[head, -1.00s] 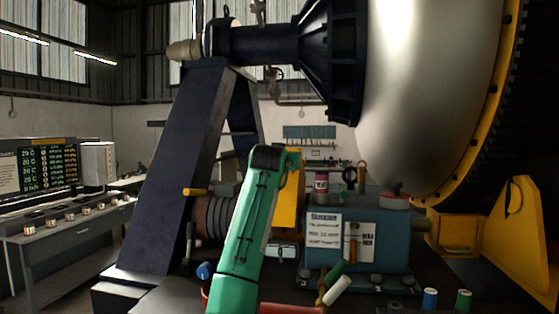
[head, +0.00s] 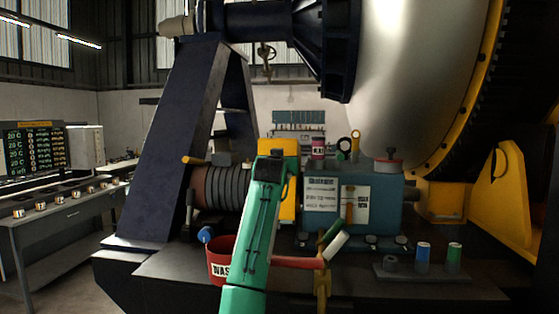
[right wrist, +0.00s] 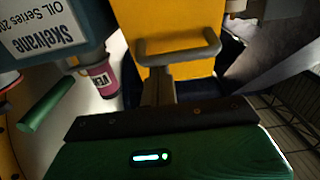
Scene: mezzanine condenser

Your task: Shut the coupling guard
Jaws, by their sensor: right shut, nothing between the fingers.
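The yellow coupling guard (head: 290,205) stands between the ribbed motor (head: 222,188) and the teal gearbox (head: 385,200) in the head view, partly covered by my green right arm. In the right wrist view, the guard (right wrist: 180,82) fills the upper middle as a yellow panel with a grey bar handle (right wrist: 190,45). My right gripper (right wrist: 160,90) is shut and empty, its fingers pointing at the panel just below the handle in the picture. I cannot tell whether they touch it. In the head view the fingers are hidden. My left gripper is not in view.
A red bucket (head: 218,262) stands left of my arm. Blue (head: 424,257) and green (head: 454,257) cylinders stand front right. The bench (head: 50,225) is left.

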